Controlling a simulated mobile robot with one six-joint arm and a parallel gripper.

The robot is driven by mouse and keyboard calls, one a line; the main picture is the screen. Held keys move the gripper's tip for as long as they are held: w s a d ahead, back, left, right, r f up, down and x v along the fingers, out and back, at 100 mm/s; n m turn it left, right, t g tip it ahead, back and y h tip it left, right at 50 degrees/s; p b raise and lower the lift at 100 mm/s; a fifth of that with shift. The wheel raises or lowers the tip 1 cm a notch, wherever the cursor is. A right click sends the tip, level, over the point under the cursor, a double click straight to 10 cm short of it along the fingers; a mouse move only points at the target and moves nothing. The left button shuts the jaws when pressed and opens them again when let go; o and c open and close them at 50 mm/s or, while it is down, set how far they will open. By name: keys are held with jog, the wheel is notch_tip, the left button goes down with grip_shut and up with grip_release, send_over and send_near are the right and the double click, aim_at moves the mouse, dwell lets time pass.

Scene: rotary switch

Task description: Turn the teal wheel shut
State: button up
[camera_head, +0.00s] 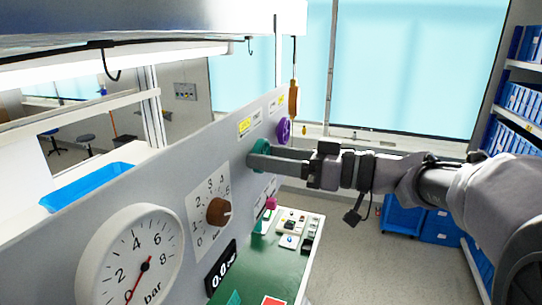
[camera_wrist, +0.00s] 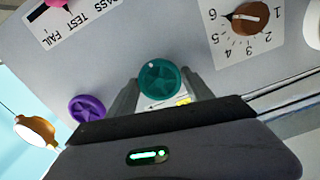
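The teal wheel (camera_head: 261,145) is on the grey panel, partly hidden behind a finger in the head view. In the wrist view the teal wheel (camera_wrist: 160,80) shows whole, with a small pale dot on its upper left rim. My gripper (camera_head: 256,155) reaches the panel from the right. In the wrist view my gripper (camera_wrist: 160,76) has one finger on each side of the wheel, the tips close to its rim. I cannot tell whether they press on it or stand just clear.
A purple wheel (camera_head: 284,131) is beside the teal one. A brown knob (camera_head: 218,211) with a numbered scale and a round bar gauge (camera_head: 131,262) are nearer on the panel. A magenta knob (camera_head: 271,202) is below. A green board (camera_head: 277,256) lies under the panel.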

jog(key=c, duration=0.8)
jog(key=shift+m+p, duration=2.25)
jog(key=shift+m, duration=15.75)
